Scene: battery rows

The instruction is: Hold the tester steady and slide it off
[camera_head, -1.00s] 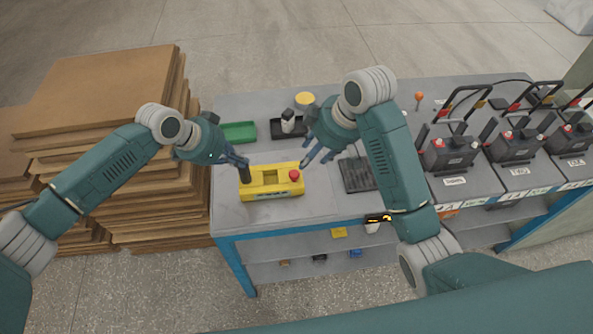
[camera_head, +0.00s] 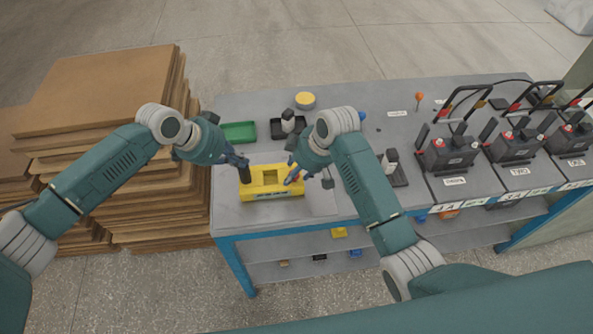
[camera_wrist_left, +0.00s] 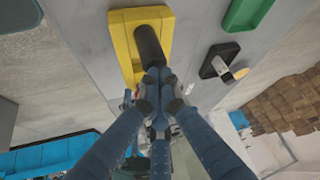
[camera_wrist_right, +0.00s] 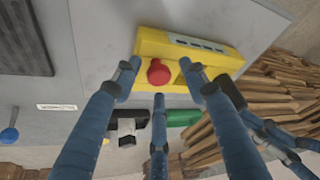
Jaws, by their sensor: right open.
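The yellow tester (camera_head: 268,193) lies on the grey bench top. A black upright grip (camera_head: 244,175) stands at its left end, and a red button (camera_wrist_right: 159,72) sits at its other end. My left gripper (camera_wrist_left: 158,80) has its fingers closed around the upper part of the black grip. My right gripper (camera_head: 304,178) is open at the tester's right end. In the right wrist view its fingers are spread on either side of the red button; I cannot tell whether they touch the yellow body. In the head view this gripper hides the red button.
A green tray (camera_head: 239,132), a black tray with a bottle (camera_head: 288,124) and a yellow round item (camera_head: 305,100) stand behind the tester. Batteries (camera_head: 451,153) line the bench's right side. Cardboard stacks (camera_head: 105,85) stand left of the bench.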

